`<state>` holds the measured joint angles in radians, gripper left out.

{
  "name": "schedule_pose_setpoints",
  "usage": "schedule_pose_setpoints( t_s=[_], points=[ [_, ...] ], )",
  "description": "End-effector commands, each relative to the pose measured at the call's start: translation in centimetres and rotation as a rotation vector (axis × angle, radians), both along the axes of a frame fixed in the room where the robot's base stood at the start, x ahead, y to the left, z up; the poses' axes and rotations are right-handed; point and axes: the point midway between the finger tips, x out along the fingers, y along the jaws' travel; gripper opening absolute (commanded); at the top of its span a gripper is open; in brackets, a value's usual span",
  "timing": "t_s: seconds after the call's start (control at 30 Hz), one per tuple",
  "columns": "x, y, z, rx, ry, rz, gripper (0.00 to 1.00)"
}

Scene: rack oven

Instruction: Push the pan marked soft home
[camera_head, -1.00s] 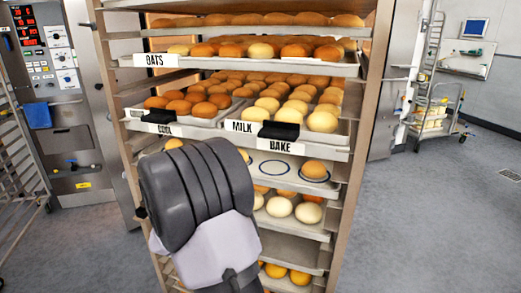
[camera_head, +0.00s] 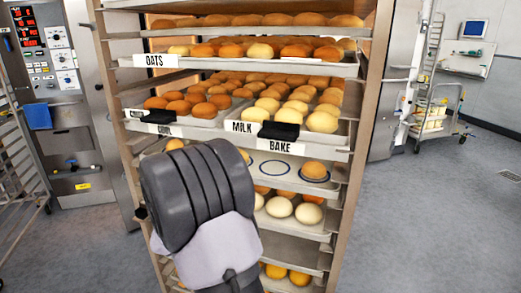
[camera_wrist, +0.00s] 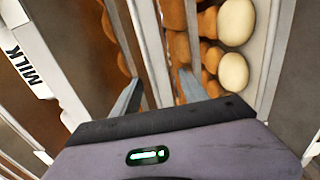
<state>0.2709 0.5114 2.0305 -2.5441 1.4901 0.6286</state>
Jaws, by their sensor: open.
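The word soft is not readable on any label in either view. The rack (camera_head: 352,185) holds several pans of buns. Readable labels are OATS (camera_head: 155,60), MILK (camera_head: 243,127) and BAKE (camera_head: 280,147); a small label (camera_head: 137,113) at the left is too small to read surely. My dark wrist link hides part of the lower rack and my gripper in the head view. In the wrist view my gripper (camera_wrist: 160,78) is open, its two fingers apart and pointing at a level with brown and pale buns (camera_wrist: 233,70). Whether they touch a pan I cannot tell.
Two black pieces (camera_head: 279,131) sit at the front of the middle level. An oven control panel (camera_head: 45,50) stands at the left, beside another rack (camera_head: 22,170). A trolley (camera_head: 437,115) stands at the back right. The floor (camera_head: 440,215) on the right is clear.

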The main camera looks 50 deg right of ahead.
Motion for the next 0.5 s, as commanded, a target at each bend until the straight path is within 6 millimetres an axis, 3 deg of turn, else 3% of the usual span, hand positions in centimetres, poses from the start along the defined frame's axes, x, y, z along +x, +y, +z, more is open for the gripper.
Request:
schedule_pose_setpoints(
  t_s=[0.17,0.5],
  points=[
    [-0.9,2.9,0.4,-0.002,-0.002,0.004,0.51],
    [-4.5,13.1,0.3,-0.005,-0.005,0.007,0.51]
  ],
)
